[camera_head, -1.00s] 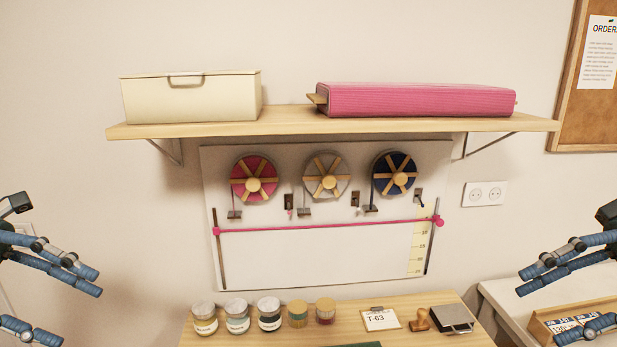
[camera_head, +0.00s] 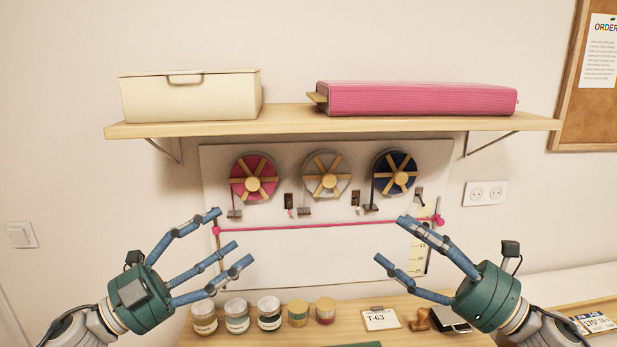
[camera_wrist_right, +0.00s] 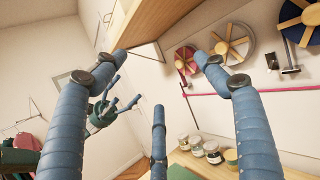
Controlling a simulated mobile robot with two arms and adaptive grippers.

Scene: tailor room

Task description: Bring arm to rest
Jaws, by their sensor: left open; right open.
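My left gripper (camera_head: 232,248) is open and empty, raised in front of the white board (camera_head: 290,258) and above the table's left part. It also shows in the right wrist view (camera_wrist_right: 112,112). My right gripper (camera_head: 392,243) is open and empty, raised above the table's right part, its fingers pointing left. In the right wrist view its blue fingers (camera_wrist_right: 160,110) are spread with nothing between them. The two grippers are apart, with a clear gap between them.
Below hang three ribbon reels (camera_head: 326,175) and a stretched pink ribbon (camera_head: 310,226). The table (camera_head: 350,310) bears several jars (camera_head: 270,312), a T-63 card (camera_head: 381,319) and a stamp (camera_head: 419,319).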

